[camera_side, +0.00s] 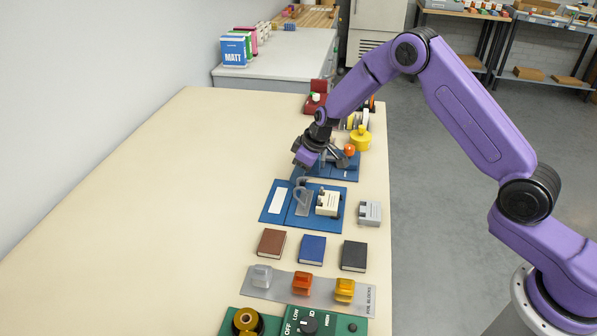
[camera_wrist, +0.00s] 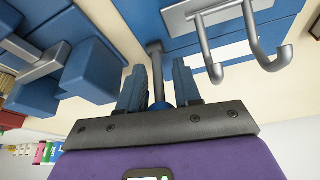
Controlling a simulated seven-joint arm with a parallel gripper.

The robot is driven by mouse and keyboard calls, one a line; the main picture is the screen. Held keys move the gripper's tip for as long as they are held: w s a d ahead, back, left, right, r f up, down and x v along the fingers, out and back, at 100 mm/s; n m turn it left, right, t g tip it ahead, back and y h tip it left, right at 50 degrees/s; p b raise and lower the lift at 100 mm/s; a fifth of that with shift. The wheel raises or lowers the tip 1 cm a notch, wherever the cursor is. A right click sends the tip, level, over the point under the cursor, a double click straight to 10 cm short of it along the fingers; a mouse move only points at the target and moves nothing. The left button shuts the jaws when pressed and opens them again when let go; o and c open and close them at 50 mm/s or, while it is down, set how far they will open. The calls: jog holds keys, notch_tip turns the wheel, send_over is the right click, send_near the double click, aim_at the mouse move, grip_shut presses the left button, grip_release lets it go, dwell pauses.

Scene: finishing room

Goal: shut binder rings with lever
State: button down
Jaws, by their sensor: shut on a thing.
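An open blue binder (camera_side: 270,216) lies on the table in the side view, with two grey curved rings (camera_side: 299,197) near its middle. In the wrist view the grey rings (camera_wrist: 204,45) are hook-shaped, with free ends visible, on the blue binder (camera_wrist: 150,12). My gripper (camera_side: 304,166) is at the far end of the binder. In the wrist view my gripper (camera_wrist: 158,80) is shut on a lever (camera_wrist: 157,68), a grey rod with a blue tip between the two blue fingers. The tip is partly hidden by the gripper body.
A beige device (camera_side: 328,203) sits on the binder's right side, with a grey device (camera_side: 370,213) beside it. A blue fixture with an orange knob (camera_side: 349,150) stands just beyond. Brown (camera_side: 272,243), blue (camera_side: 313,249) and dark (camera_side: 354,256) books lie nearer. The table's left (camera_side: 150,210) is clear.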

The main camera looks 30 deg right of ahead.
jog(key=shift+a+r, duration=0.1)
dwell(0.3)
jog(key=c, duration=0.9)
grip_release()
jog(key=v, duration=1.7)
jog(key=shift+d+r, duration=0.15)
jog(key=shift+d, duration=0.05)
jog(key=shift+s, duration=0.15)
